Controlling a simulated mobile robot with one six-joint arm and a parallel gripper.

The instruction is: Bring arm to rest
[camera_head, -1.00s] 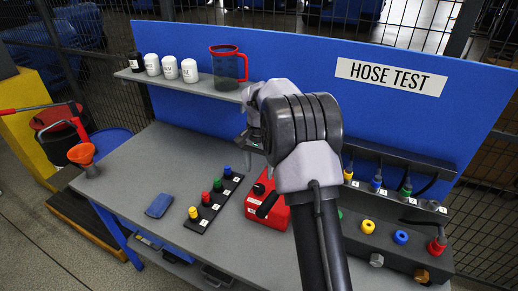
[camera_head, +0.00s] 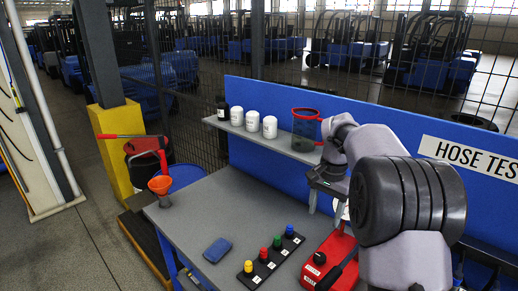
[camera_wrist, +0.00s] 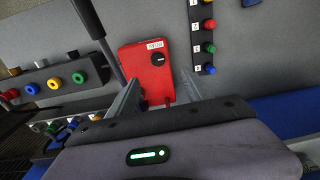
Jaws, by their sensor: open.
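My gripper (camera_head: 327,200) hangs over the back of the workbench, above and near the red box (camera_head: 330,258). In the wrist view my gripper (camera_wrist: 165,85) has its two fingers spread apart, with nothing held between them. The red box (camera_wrist: 146,70), with a black knob and a dark lever, lies beyond the fingers in that view. My arm is bent, and its large grey and black joint covers the right part of the bench in the head view.
A shelf (camera_head: 262,138) with white bottles and a clear red-rimmed jug (camera_head: 306,124) is close to my gripper. A blue panel stands behind.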

